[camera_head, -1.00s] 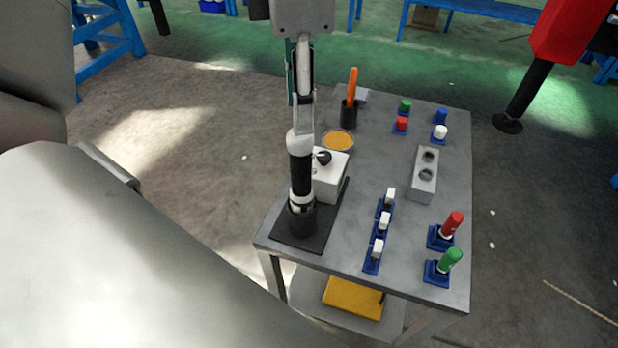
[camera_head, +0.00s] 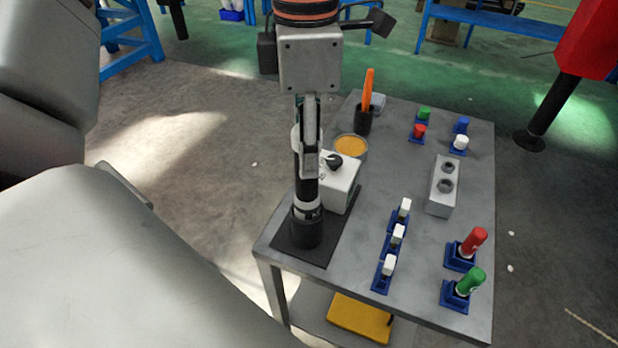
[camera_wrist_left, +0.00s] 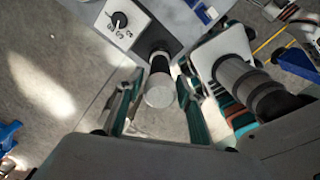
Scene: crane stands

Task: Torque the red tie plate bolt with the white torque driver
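The white torque driver (camera_head: 306,222), with a white top and black and white body, stands upright in a black round holder on a dark mat. Its round white top (camera_wrist_left: 159,96) shows in the left wrist view. My left gripper (camera_head: 307,165) points down around its upper part. The teal-padded fingers (camera_wrist_left: 158,105) are open, one on each side, with gaps visible. A small red piece (camera_head: 419,131) sits in a blue holder at the back; a larger red-topped piece (camera_head: 474,240) stands in a blue base at the front right. I cannot tell which is the tie plate bolt. My right gripper is not in view.
A white box with a black knob (camera_head: 340,182) stands close behind the driver. An orange-filled bowl (camera_head: 350,147), a black cup with an orange tool (camera_head: 364,119), a grey two-hole block (camera_head: 440,190) and several white-topped pieces share the grey table (camera_head: 345,275).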

